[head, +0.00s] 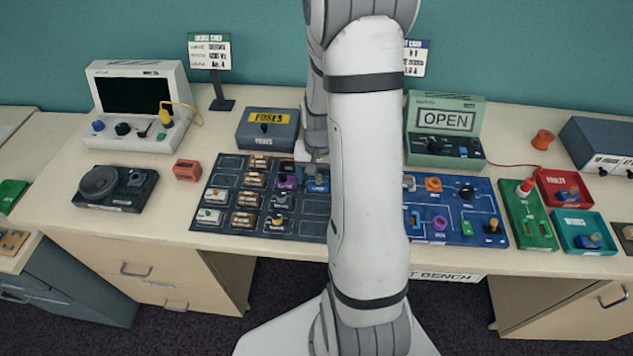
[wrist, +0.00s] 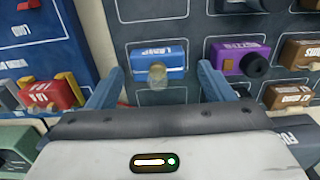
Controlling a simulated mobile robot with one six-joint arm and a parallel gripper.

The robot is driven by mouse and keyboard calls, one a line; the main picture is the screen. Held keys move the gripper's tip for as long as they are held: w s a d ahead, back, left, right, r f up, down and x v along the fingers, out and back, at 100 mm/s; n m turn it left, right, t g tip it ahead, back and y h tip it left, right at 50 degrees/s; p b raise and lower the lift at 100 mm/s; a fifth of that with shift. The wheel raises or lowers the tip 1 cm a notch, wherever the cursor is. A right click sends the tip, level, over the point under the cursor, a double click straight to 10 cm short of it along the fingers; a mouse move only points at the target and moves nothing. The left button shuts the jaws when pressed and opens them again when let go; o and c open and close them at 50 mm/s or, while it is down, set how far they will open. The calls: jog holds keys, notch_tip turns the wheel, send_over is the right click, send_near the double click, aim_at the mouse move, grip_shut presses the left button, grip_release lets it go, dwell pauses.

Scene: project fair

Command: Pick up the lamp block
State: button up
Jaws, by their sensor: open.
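The lamp block (wrist: 157,58) is a blue block with a LAMP label and a small clear bulb on its front. It sits in a slot of the dark parts board (wrist: 150,95). In the head view the blue block (head: 317,185) shows just left of my arm, partly hidden by it. My gripper (wrist: 160,72) is open and empty. Its two blue-grey fingers point at the block, one to each side of it, and the block shows between and slightly beyond the tips. Whether the fingers are level with it I cannot tell.
A blue circuit board (head: 460,205) lies to the right. A grey fuses box (head: 267,130) stands behind the parts board. My arm hides the middle of the bench.

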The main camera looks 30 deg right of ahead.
jog(key=shift+f, duration=0.15)
jog(key=c, duration=1.1)
jog(key=shift+o, duration=0.2)
